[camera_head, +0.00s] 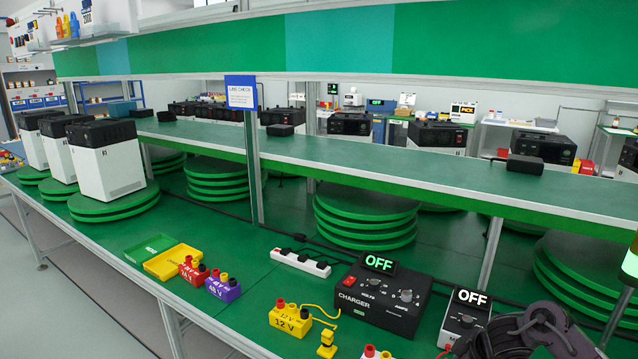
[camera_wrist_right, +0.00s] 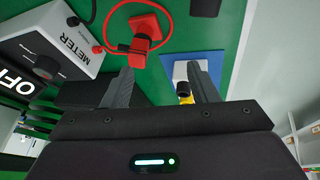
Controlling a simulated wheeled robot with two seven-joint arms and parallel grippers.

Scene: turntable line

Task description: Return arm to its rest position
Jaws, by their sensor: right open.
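In the right wrist view my right gripper (camera_wrist_right: 162,82) is open, with its two dark fingers apart. A red plug block (camera_wrist_right: 148,28) with a red cable lies beyond the left finger, apart from it. A white block with a dark and yellow part (camera_wrist_right: 184,88) shows on a blue mat (camera_wrist_right: 210,62) by the right finger; whether they touch is unclear. In the head view, dark parts at the bottom right corner hide the bench there; I cannot make out fingertips. My left gripper is in neither view.
The meter (camera_wrist_right: 62,42), reading OFF, stands left in the wrist view. The head view shows the charger (camera_head: 378,296), a yellow 12 V block (camera_head: 290,321), a power strip (camera_head: 300,262), yellow tray (camera_head: 172,262) and stacked green turntables (camera_head: 366,215).

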